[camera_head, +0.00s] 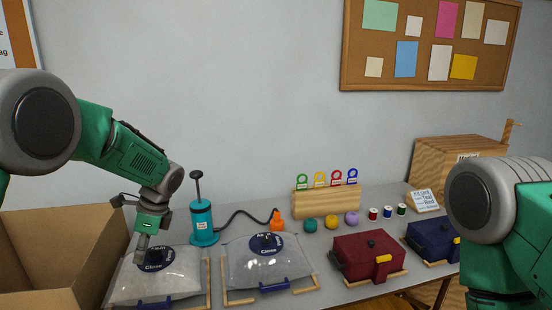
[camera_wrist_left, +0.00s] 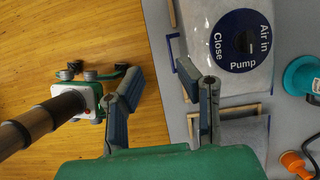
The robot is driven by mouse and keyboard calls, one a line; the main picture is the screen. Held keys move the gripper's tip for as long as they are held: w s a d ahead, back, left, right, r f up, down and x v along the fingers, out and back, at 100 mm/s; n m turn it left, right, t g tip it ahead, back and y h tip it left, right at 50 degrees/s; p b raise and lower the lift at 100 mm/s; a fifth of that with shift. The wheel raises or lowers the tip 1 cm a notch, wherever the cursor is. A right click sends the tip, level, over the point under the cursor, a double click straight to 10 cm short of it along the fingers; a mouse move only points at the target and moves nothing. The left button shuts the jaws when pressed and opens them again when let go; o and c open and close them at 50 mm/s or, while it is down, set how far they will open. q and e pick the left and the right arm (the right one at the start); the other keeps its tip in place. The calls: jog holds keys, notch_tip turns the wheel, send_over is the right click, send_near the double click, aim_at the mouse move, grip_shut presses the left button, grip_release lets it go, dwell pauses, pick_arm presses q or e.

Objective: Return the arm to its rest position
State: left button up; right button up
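My left gripper (camera_head: 143,244) hangs fingers-down over the left clear bag (camera_head: 128,288) in the head view, near the cardboard box. In the left wrist view its two fingers (camera_wrist_left: 160,85) are spread apart with nothing between them. The clear bag with a round dark "Air in / Close / Pump" label (camera_wrist_left: 242,40) lies beside the right finger there. I cannot tell the exact height above the bag. My right arm enters at the right edge of the head view; its gripper is out of view.
A cardboard box (camera_head: 118,236) stands at left. A teal pump (camera_head: 203,226) with an orange-ended hose stands behind the bags. A second clear bag (camera_head: 268,262), a red case (camera_head: 366,254), a blue case (camera_head: 430,238), yarn and spools occupy the table.

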pick_arm(q)
jog(key=s+d+f+n+h+b, duration=0.2)
jog(key=s+f+n+b, duration=0.1)
jog(key=s+f, duration=0.8)
jog(key=s+d+f+n+h+b, duration=0.25)
jog(key=s+f, duration=0.45)
jog(key=f, duration=0.8)
jog(key=s+f+n+t+b, duration=0.1)
jog(key=s+n, duration=0.3)
jog(key=s, duration=0.7)
jog(key=s+f+n+b, duration=0.3)
jog(key=s+n, duration=0.2)
jog(key=s, duration=0.7)
jog(key=shift+a+f+t, duration=0.15)
jog(key=shift+f+t, duration=0.25)
pick_arm(e)
notch_tip(320, 180, down, 9)
jog(key=shift+f, duration=0.15)
